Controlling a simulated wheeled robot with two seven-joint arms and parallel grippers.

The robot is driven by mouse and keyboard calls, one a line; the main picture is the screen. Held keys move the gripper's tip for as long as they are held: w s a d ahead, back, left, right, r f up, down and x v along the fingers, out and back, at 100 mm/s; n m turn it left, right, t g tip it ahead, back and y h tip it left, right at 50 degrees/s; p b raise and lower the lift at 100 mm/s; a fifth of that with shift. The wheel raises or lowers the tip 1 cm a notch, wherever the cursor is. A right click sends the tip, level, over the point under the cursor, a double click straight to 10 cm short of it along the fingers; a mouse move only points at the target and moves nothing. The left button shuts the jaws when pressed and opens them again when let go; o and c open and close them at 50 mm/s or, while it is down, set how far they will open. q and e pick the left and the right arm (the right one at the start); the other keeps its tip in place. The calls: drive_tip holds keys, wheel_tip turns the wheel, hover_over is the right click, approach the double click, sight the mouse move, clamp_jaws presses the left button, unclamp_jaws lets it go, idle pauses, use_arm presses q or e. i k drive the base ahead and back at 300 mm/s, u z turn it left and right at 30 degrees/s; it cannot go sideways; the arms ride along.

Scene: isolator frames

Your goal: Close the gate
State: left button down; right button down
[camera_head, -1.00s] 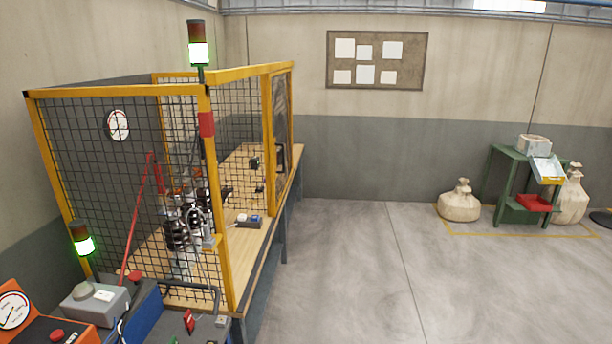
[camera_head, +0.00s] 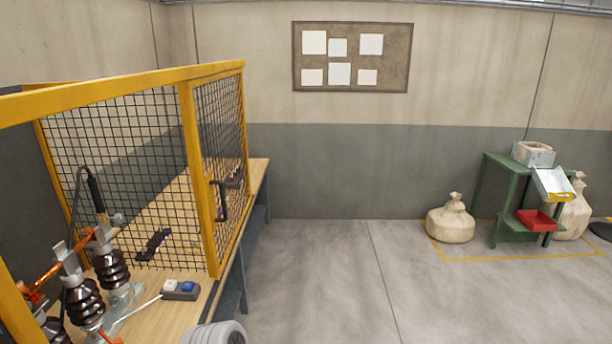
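A yellow-framed black mesh gate panel (camera_head: 222,150) stands along the front edge of the wooden bench, left of the centre. A dark upright handle (camera_head: 220,200) is on it, near the yellow post. I cannot tell whether this panel is ajar or shut. Another mesh panel (camera_head: 115,165) reaches left from the same post, and a yellow top rail (camera_head: 90,88) runs above. Neither of my grippers shows, and nothing is seen touching the handle. A pale grey rounded part at the bottom edge seems to be my arm.
Dark ribbed insulators (camera_head: 86,303) and a button box (camera_head: 181,290) stand on the bench (camera_head: 200,305) at the lower left. The floor (camera_head: 320,270) to the right is clear. Farther right are a sack (camera_head: 451,220) and a green stand (camera_head: 497,190).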

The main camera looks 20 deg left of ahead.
sight(205, 184)
drive_tip(key=z, duration=0.1)
drive_tip(key=i, duration=2.1)
drive_tip(key=u, duration=0.65)
drive_tip(key=i, duration=1.95)
drive_tip(key=u, duration=0.7)
